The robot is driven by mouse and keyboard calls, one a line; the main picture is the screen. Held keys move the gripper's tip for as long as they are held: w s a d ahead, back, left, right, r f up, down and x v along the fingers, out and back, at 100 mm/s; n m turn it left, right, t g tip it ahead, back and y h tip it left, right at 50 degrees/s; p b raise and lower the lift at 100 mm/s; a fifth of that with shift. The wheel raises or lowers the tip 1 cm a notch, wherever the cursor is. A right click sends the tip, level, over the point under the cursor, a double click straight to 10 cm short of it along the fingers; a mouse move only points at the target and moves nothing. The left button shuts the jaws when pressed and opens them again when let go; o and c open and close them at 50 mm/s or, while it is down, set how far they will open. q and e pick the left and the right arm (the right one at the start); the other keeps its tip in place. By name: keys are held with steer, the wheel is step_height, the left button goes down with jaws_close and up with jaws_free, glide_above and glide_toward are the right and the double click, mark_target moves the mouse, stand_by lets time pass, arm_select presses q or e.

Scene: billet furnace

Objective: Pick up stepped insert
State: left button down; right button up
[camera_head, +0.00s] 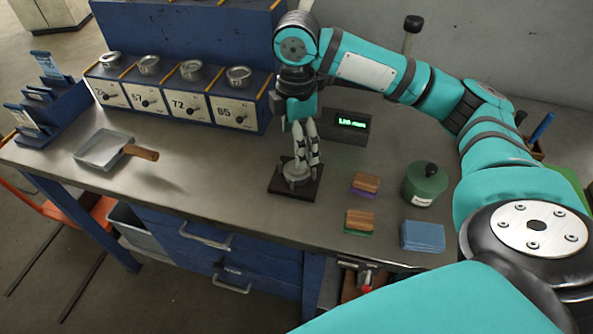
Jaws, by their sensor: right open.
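A round, pale metal piece (295,172), which looks like the stepped insert, sits on a dark square plate (283,190) in the middle of the bench. My right gripper (304,162) points down directly over it, with its fingers open. The fingertips are very close to the piece and partly hide it. I cannot tell whether they touch it. My left gripper is not in view.
A digital display (347,124) stands behind the plate. To the right are wood-topped blocks (360,220), a green lidded jar (425,184) and a blue cloth-like stack (422,236). A numbered drawer unit (185,105) and a handled pan (104,149) lie left. Bench front-left is clear.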

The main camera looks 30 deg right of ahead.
mark_target(297, 171)
step_height(297, 171, down, 3)
steer(key=shift+f, duration=0.25)
steer(key=f, duration=0.3)
steer(key=shift+s+d+f, duration=0.2)
steer(key=shift+s+f, duration=0.05)
steer(key=shift+f, duration=0.65)
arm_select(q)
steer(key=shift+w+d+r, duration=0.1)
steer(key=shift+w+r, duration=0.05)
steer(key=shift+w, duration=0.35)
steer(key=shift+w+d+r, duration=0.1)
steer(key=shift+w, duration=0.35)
arm_select(e)
steer(key=shift+w+r, duration=0.1)
jaws_close()
